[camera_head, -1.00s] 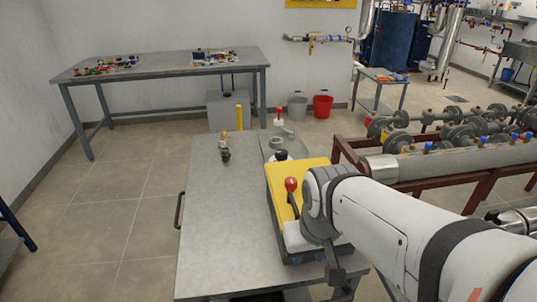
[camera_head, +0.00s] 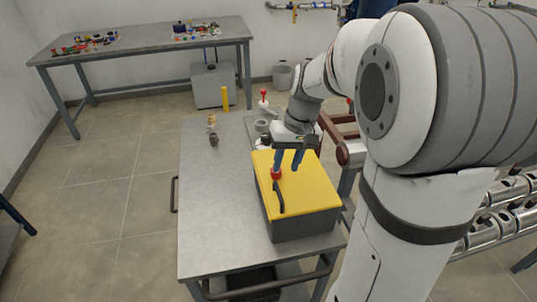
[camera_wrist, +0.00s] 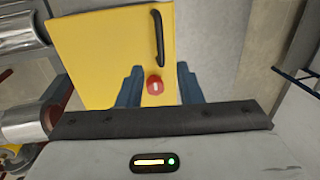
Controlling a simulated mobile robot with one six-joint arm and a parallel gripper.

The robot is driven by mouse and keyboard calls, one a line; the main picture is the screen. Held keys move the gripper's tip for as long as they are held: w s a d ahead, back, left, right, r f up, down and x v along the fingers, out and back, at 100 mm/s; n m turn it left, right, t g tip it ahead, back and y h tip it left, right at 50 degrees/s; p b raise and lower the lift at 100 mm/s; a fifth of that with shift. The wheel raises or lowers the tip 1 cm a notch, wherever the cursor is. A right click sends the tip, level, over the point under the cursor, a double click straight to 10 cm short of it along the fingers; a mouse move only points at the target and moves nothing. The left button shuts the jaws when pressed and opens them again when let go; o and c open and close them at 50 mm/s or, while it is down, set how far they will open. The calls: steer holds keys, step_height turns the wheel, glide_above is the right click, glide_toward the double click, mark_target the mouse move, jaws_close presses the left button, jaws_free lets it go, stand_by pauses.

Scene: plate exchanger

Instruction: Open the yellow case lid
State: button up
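The yellow case lid (camera_head: 308,184) is shut flat on its dark grey case body (camera_head: 305,226), which stands on a grey metal cart. A black handle (camera_head: 279,200) runs along the lid's left part, with a red round knob (camera_head: 276,174) near its far end. My gripper (camera_head: 288,168) is above the lid's far part, its two blue fingers pointing down and apart. In the wrist view my gripper (camera_wrist: 158,87) is open, with the red knob (camera_wrist: 155,85) showing between the fingertips. The lid (camera_wrist: 105,60) and handle (camera_wrist: 158,38) also show there. Contact with the knob cannot be told.
The cart top (camera_head: 215,215) is mostly clear left of the case. A small brass fitting (camera_head: 212,128) stands on its far part. A cart rail (camera_head: 270,285) runs along the near edge. A workbench (camera_head: 150,43) stands behind, and metal pipework (camera_head: 500,205) is on the right.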

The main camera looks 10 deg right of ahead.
mark_target(278, 189)
steer(key=f, duration=0.2)
steer(key=a+f, duration=0.1)
steer(key=f, duration=0.4)
steer(key=shift+a+f+p, duration=0.25)
steer(key=shift+p, duration=0.1)
steer(key=shift+c, duration=0.2)
jaws_close()
